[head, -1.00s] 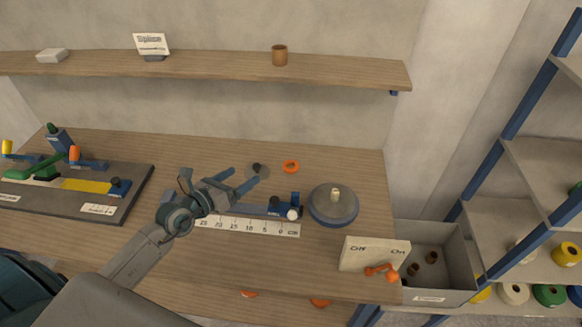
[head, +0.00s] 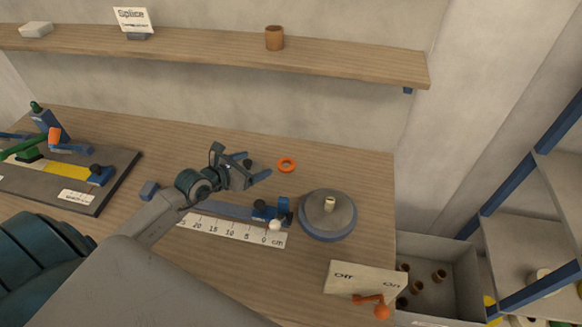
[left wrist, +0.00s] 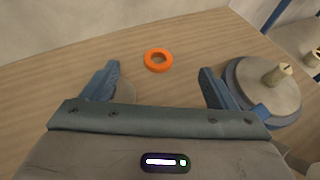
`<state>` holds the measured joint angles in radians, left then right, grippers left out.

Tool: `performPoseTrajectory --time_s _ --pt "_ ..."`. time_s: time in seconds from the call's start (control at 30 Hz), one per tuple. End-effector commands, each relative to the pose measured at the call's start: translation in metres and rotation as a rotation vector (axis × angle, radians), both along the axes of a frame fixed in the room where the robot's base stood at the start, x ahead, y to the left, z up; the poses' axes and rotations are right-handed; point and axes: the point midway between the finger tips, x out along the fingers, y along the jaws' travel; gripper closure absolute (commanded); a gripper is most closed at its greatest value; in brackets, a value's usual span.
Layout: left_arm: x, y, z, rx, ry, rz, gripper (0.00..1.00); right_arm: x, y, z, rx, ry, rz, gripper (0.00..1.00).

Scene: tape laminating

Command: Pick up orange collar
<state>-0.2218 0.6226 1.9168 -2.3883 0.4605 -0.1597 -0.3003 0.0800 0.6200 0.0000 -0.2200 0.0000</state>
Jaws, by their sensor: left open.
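The orange collar (head: 287,165) is a small ring lying flat on the wooden bench, left of and behind the round grey turntable. It also shows in the left wrist view (left wrist: 158,60), beyond the fingertips and roughly centred between them. My left gripper (head: 258,168) is open and empty, just left of the collar and apart from it. In the left wrist view its two blue fingers (left wrist: 158,80) are spread wide. My right gripper is not in view.
The turntable (head: 328,214) with a central post stands right of the collar. A ruler strip (head: 232,231) and blue-black fixture (head: 272,211) lie in front. A box with an orange lever (head: 366,280) stands at the front right.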

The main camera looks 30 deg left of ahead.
Motion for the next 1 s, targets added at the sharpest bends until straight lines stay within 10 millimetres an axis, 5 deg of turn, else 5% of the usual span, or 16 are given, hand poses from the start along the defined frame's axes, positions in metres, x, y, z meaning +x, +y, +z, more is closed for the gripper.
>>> performPoseTrajectory --time_s 0.4,1.0 --pt "0.000 0.000 -0.048 -0.001 -0.001 0.000 0.20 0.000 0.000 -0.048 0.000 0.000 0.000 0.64" --pt "0.060 -0.017 -0.074 -0.002 0.000 0.000 0.20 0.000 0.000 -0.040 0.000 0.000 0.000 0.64"
